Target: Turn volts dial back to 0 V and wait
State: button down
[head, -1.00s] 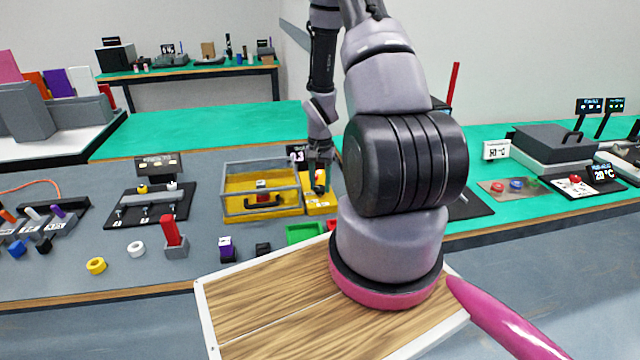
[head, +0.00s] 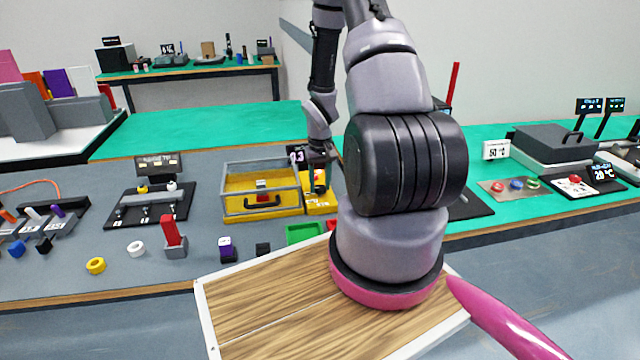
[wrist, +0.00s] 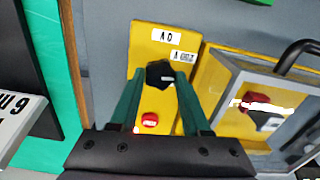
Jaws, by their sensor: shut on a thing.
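The volts dial is a black knob (wrist: 160,74) on a yellow panel (wrist: 143,55) in the wrist view. Labels sit beside it and a red button (wrist: 149,120) below it. My gripper (wrist: 161,80) has its two green fingers on either side of the knob, shut on it. In the head view my gripper (head: 319,168) is over the yellow panel (head: 322,207), right of a yellow box, and hides the knob.
The yellow box (head: 262,210) with a clear front and black handle stands close beside the panel. A green tray (head: 303,233) lies in front. A red lever block (head: 174,238) and a yellow ring (head: 96,265) stand farther left on the grey bench.

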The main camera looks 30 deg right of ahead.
aim_at(320, 187)
jog(key=n, duration=0.4)
jog(key=shift+n, duration=0.3)
jog(key=n, duration=0.3)
jog(key=shift+n, duration=0.4)
jog(key=n, duration=0.4)
jog(key=shift+n, duration=2.2)
jog(key=shift+c, duration=1.8)
grip_release()
notch_tip(320, 187, up, 11)
